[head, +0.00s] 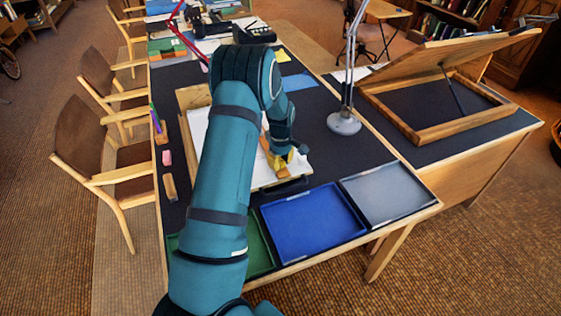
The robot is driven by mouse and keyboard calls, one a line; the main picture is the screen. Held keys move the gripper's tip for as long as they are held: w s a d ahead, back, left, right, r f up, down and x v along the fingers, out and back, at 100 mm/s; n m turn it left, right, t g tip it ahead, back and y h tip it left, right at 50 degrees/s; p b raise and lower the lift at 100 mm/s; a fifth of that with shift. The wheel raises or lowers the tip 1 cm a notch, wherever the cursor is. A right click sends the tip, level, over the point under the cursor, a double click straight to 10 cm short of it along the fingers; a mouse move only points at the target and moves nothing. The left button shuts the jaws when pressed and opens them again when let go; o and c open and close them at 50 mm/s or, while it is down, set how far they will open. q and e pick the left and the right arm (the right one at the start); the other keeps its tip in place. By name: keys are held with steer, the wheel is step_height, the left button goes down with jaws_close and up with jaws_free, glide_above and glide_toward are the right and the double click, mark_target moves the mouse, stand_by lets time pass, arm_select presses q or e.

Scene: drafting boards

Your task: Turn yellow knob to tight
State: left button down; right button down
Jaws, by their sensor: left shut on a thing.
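The yellow knob (290,157) sits at the front right of a small drafting board with white paper (199,128) on the dark desk. Only a small part of the knob shows; the rest is hidden by my fingers. My left gripper (287,152) is shut on the knob from above. A wooden bar (275,162) runs on the board beside the knob. My left arm hides much of the board and paper. I cannot tell how tight the knob is. My right gripper is not in view.
Green (259,246), blue (312,224) and grey (388,193) trays line the desk's front edge. A desk lamp (344,122) stands to the right. A tilted wooden board (440,60) stands farther right. Chairs (84,160) stand along the left side.

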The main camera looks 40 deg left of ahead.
arm_select(q)
steer(key=m, duration=0.8)
steer(key=shift+m, duration=0.3)
steer(key=m, duration=0.4)
steer(key=shift+m, duration=2.5)
steer(key=c, duration=0.6)
jaws_free()
